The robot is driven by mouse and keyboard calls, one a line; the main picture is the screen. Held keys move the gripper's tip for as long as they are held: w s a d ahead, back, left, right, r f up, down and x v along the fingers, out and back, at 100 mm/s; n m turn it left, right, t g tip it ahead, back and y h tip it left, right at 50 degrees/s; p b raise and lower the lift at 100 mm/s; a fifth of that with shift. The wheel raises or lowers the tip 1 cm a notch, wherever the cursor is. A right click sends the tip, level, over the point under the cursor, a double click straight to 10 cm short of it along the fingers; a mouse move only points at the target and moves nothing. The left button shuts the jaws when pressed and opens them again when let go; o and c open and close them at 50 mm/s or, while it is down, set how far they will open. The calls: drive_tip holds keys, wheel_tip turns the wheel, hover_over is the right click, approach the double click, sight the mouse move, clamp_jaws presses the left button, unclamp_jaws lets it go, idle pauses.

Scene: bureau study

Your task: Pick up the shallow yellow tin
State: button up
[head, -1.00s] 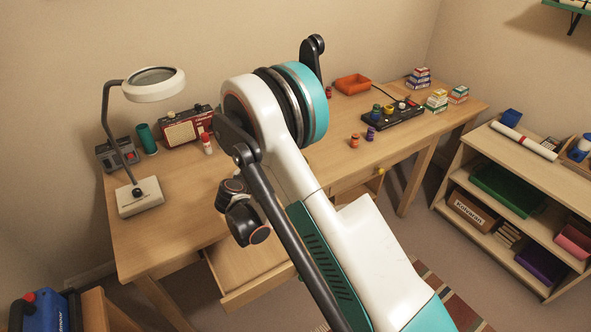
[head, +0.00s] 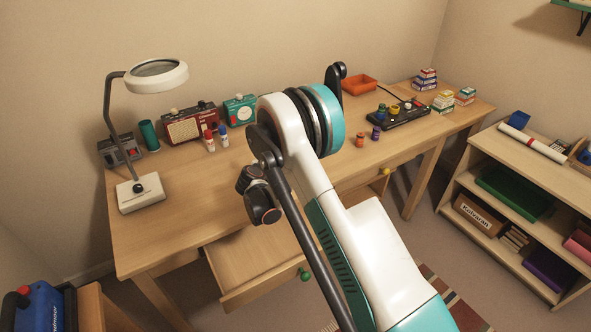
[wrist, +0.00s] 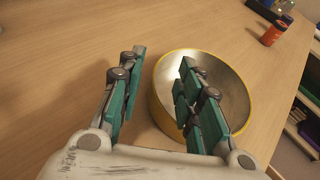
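The shallow yellow tin (wrist: 226,76) is round and open-topped, with a yellow rim and a shiny silvery inside. In the wrist view it stands on the wooden desk, right of centre. My gripper (wrist: 162,60) is open, with its fingers well apart. The left finger is outside the tin, to its left. The right finger overlaps the tin's opening, so the near-left wall lies between the fingers. I cannot tell how deep the right finger reaches, or whether it touches. In the head view my arm hides the tin and the fingers.
An orange bottle (wrist: 273,33) stands beyond the tin. On the desk (head: 160,235) are a magnifier lamp (head: 141,194), a red radio (head: 190,125), a green box (head: 240,110), small bottles, a black rack (head: 398,115) and an orange tray (head: 358,84). A drawer (head: 250,262) stands open at the front.

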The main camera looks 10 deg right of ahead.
drive_tip(key=b+x, duration=0.1)
drive_tip(key=x, duration=0.2)
drive_tip(key=shift+d+f, duration=0.1)
clamp_jaws()
